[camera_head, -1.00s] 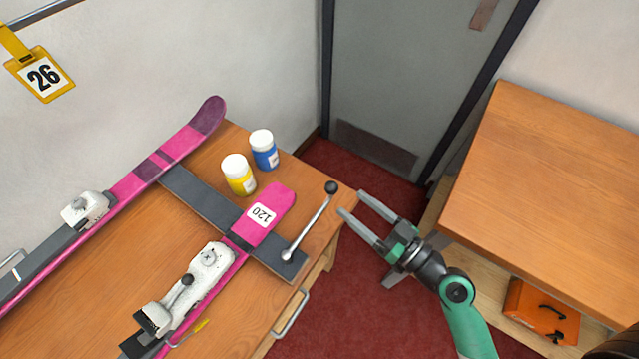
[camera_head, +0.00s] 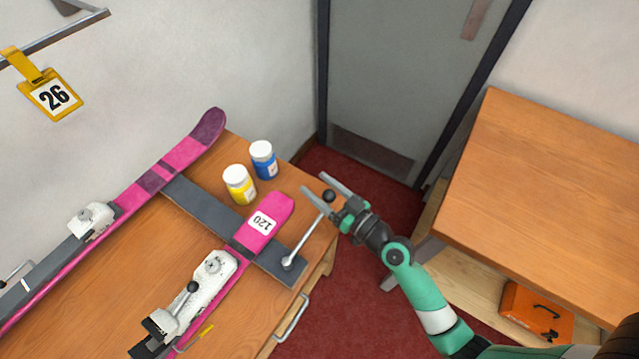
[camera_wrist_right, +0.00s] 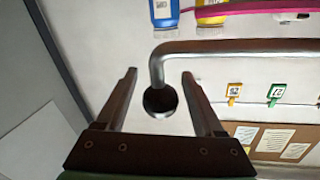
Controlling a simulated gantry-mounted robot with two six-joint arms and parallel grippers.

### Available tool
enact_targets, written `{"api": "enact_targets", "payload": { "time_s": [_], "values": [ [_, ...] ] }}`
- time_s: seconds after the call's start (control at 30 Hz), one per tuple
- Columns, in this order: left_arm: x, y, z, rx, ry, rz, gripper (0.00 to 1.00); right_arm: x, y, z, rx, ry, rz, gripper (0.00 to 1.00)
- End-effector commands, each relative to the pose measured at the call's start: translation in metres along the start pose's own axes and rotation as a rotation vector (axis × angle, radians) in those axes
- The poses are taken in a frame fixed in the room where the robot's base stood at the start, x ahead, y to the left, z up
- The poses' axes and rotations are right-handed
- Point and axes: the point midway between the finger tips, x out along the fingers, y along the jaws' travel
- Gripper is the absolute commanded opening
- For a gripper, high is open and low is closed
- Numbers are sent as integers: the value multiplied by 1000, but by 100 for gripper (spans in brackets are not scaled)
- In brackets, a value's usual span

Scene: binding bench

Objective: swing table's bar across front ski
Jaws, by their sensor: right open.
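The bar (camera_head: 308,229) is a thin metal lever pivoted at the right end of the dark crosspiece (camera_head: 226,220). It slants up and right to a black ball knob (camera_head: 328,196), beside the front ski and not across it. The front ski (camera_head: 266,215) is pink with a white 120 label and lies over the crosspiece. My right gripper (camera_head: 313,182) is open, with its fingers on either side of the knob. In the right wrist view the knob (camera_wrist_right: 160,102) shows between the open fingers; contact cannot be told. My left gripper is not in view.
A yellow jar (camera_head: 239,187) and a blue jar (camera_head: 263,162) stand behind the front ski tip. The rear ski (camera_head: 180,154) lies along the wall side. A table drawer handle (camera_head: 291,318) sticks out in front. Another wooden bench (camera_head: 545,185) stands at the right.

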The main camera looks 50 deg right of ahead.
Motion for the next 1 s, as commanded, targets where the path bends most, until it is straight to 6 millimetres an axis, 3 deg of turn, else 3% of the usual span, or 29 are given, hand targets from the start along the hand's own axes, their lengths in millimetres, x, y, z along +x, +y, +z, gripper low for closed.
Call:
{"api": "enact_targets", "payload": {
  "time_s": [0.2,0.23,0.6,1.0],
  "values": [
    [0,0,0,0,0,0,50,1,0,1,0,-1,0,70],
    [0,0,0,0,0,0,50,1,0,1,0,-1,0,66],
    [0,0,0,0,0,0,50,0,0,0,0,-1,0,0],
    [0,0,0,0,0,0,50,0,0,0,0,0,0,0]
  ]
}}
